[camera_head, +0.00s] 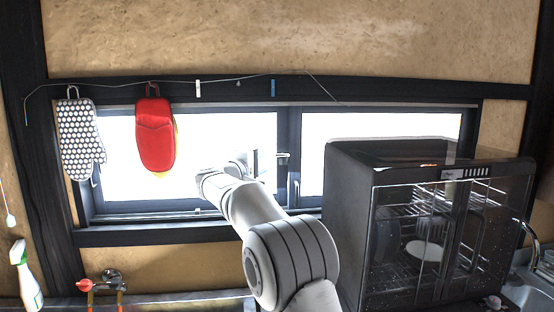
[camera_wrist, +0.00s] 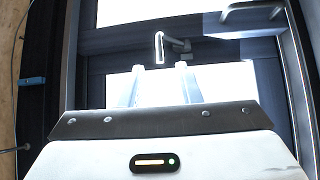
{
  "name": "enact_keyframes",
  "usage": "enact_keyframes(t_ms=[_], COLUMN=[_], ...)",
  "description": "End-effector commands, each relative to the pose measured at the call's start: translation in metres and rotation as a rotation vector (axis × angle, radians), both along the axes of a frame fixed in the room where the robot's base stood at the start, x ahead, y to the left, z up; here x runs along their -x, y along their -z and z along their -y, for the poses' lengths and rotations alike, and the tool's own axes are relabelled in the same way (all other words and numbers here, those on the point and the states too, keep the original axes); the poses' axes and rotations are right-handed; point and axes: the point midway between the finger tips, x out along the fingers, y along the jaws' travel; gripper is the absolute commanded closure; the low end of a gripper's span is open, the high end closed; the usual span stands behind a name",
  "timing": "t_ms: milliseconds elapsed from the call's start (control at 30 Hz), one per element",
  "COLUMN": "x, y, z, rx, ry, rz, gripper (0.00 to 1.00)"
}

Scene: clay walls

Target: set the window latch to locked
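The window latch (camera_head: 282,155) is a small dark fitting on the middle upright of the window. In the wrist view, the latch (camera_wrist: 173,43) has a short arm and a pale, bent lever end. My gripper (camera_head: 263,160) is just left of the latch in the head view, partly hidden by my arm. In the wrist view, my gripper (camera_wrist: 160,72) has two pale fingers spread apart with nothing between them. The latch's lever end shows just beyond the fingertips, in line with the gap. I cannot tell the exact distance or any contact.
A curved window handle (camera_head: 295,190) sits below the latch. A red mitt (camera_head: 155,135) and a dotted mitt (camera_head: 78,140) hang at left, with a blue clip (camera_head: 273,88) above. A black dish cabinet (camera_head: 345,215) stands close at right. A spray bottle (camera_head: 27,280) stands lower left.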

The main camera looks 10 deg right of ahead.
Motion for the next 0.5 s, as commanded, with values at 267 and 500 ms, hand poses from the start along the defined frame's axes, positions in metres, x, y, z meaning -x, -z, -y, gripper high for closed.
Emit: enact_keyframes(t_ms=[267,500], x=[-0.032,-0.047], y=[-0.006,-0.006], z=[0.034,0.048], rx=[-0.001,0.0], ry=[0.004,0.003], rz=[-0.002,-0.001], gripper=[0.69,0.69])
